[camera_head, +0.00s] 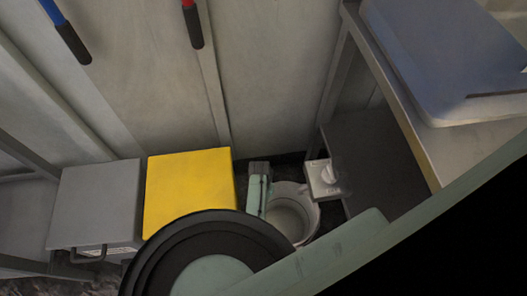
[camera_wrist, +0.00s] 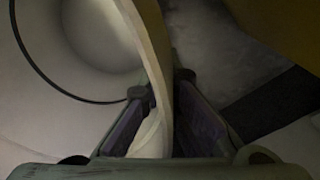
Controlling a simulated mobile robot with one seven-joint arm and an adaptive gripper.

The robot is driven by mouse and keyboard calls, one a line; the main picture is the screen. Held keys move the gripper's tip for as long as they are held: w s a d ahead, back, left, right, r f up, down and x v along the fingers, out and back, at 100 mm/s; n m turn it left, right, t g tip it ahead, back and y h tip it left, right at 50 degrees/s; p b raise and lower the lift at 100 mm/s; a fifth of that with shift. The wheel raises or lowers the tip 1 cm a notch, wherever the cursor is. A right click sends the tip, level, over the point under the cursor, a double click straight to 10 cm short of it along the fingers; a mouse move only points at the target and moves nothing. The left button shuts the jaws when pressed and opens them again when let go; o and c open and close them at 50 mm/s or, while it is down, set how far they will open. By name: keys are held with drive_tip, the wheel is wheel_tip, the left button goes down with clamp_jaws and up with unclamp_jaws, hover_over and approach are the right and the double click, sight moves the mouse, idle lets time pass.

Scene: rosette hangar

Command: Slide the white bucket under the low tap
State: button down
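The white bucket (camera_head: 291,214) stands on the floor between the yellow box and a dark unit at the right, partly hidden by my arm. In the wrist view its pale wall (camera_wrist: 152,45) runs between the two fingers of my gripper (camera_wrist: 164,97), one finger inside and one outside. The fingers look closed on the wall. In the head view my gripper (camera_head: 260,172) is at the bucket's left rim. A small white fitting with a round knob (camera_head: 323,178) sits just right of the bucket; I cannot tell whether it is the low tap.
A yellow box (camera_head: 188,190) and a grey box (camera_head: 95,205) stand left of the bucket. A table with a blue-grey lid (camera_head: 445,60) is at the upper right. Blue and red handled tools (camera_head: 194,25) hang on the back wall. Free floor around the bucket is narrow.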

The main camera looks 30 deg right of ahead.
drive_tip(key=shift+w, duration=0.25)
drive_tip(key=c, duration=1.7)
unclamp_jaws()
drive_tip(key=shift+r, duration=0.1)
drive_tip(key=r, duration=1.1)
drive_tip(key=shift+w+a+r, duration=0.15)
drive_tip(key=shift+w+r, duration=0.25)
